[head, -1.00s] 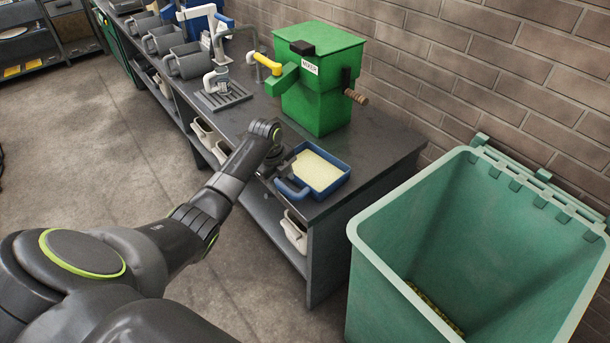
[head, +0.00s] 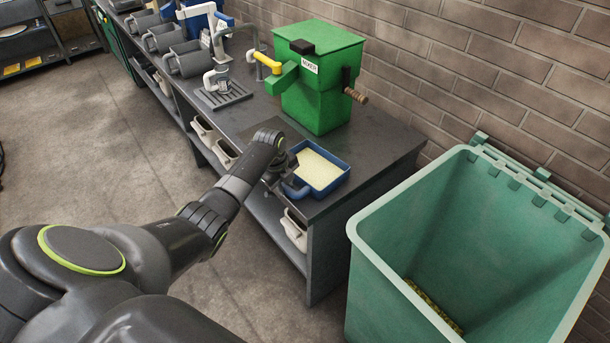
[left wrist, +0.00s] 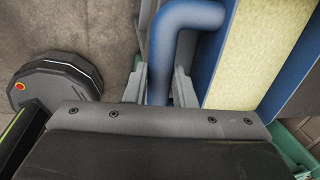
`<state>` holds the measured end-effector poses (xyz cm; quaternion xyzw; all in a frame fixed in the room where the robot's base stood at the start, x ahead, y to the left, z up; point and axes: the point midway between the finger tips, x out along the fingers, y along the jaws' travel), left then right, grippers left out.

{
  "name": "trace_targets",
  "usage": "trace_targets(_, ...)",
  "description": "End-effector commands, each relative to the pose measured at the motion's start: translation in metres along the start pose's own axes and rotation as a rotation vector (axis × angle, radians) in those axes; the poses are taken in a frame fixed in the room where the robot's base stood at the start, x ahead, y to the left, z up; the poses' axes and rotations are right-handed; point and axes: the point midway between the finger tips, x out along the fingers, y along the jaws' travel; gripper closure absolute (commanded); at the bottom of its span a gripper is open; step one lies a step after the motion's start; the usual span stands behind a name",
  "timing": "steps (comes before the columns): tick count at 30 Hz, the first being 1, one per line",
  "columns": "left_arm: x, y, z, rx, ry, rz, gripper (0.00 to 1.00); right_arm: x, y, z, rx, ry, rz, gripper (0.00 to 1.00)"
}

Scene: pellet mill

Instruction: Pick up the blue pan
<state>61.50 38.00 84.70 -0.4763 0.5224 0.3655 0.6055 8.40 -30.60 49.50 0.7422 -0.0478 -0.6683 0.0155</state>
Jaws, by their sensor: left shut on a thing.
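The blue pan (head: 346,180) sits on the dark bench at its front right, filled with a pale yellow material. Its blue handle sticks out toward the bench's front edge. My left gripper (head: 287,186) is at that handle, reaching in from the left. In the left wrist view, the handle (left wrist: 185,18) runs down between the two fingers of my left gripper (left wrist: 160,85), which is shut on it. The pan's blue wall and pale contents show at the right of that view. The pan looks level. My right gripper is not in view.
A green mixer (head: 320,85) with a yellow spout stands behind the pan on the bench (head: 385,160). A large green bin (head: 400,275) stands at the right, close to the bench end. Grey jugs (head: 188,60) line the far left. The brick wall is behind.

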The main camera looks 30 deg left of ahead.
Motion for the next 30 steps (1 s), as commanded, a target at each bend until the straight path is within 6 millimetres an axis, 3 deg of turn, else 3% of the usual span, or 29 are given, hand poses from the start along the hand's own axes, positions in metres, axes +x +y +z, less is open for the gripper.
trace_targets(13,-0.010,-0.004,0.001,0.000,-0.002,-0.005,1.00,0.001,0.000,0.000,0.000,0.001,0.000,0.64)
trace_targets(24,-0.074,-0.016,0.001,0.002,-0.004,-0.006,1.00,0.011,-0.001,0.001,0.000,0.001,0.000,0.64)
trace_targets(30,-0.096,-0.020,0.001,0.000,-0.002,-0.004,1.00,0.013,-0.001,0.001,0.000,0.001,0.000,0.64)
